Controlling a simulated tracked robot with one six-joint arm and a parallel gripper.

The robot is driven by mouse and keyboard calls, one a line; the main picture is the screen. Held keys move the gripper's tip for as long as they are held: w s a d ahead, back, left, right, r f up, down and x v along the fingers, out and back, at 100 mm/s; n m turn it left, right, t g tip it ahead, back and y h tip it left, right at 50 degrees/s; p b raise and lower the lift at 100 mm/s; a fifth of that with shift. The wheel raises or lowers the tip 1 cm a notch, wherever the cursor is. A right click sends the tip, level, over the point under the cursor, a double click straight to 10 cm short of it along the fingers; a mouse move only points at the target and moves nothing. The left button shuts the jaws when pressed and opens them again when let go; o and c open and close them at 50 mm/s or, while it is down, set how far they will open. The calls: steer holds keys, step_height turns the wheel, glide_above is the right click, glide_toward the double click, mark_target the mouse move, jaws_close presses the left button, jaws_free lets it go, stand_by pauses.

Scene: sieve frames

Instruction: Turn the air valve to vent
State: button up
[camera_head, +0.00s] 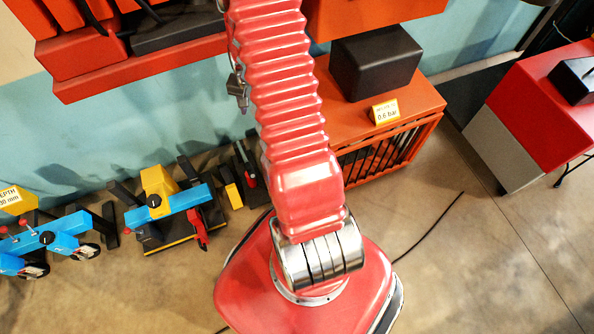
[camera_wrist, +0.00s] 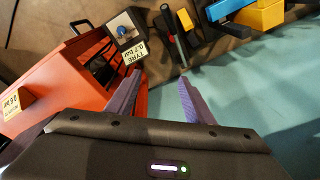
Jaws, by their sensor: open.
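My gripper (camera_wrist: 160,76) is open and empty in the wrist view, its two grey-purple fingers apart. Beyond the fingertips stands a grey box with a blue knob (camera_wrist: 122,31), beside a sign (camera_wrist: 132,55) that seems to read "TYRE 0.7 bar", upside down. The fingers touch neither. In the head view my arm hides the blue-knob box; a red-handled device (camera_head: 246,168) shows left of the arm.
An orange cabinet (camera_wrist: 62,80) stands close to the left finger; it also shows in the head view (camera_head: 425,95), with a "0.6 bar" sign (camera_head: 385,111). Blue-and-yellow devices (camera_head: 165,205) stand along the teal wall (camera_head: 110,140).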

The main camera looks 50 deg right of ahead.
steer(key=s+d+f+m, duration=0.2)
steer(key=s+f, duration=0.2)
steer(key=f, duration=0.4)
steer(key=s+d+f+m, duration=0.1)
steer(key=s+f, duration=0.3)
steer(key=f, duration=0.4)
steer(key=s+d+f+m+g+y, duration=0.1)
steer(key=s+d+f+m, duration=0.1)
steer(key=f, duration=0.7)
steer(key=shift+s+d+m, duration=0.3)
steer(key=shift+s+d, duration=0.3)
steer(key=shift+s, duration=0.65)
steer(key=shift+f, duration=0.2)
steer(key=shift+f, duration=6.75)
steer(key=shift+c, duration=0.2)
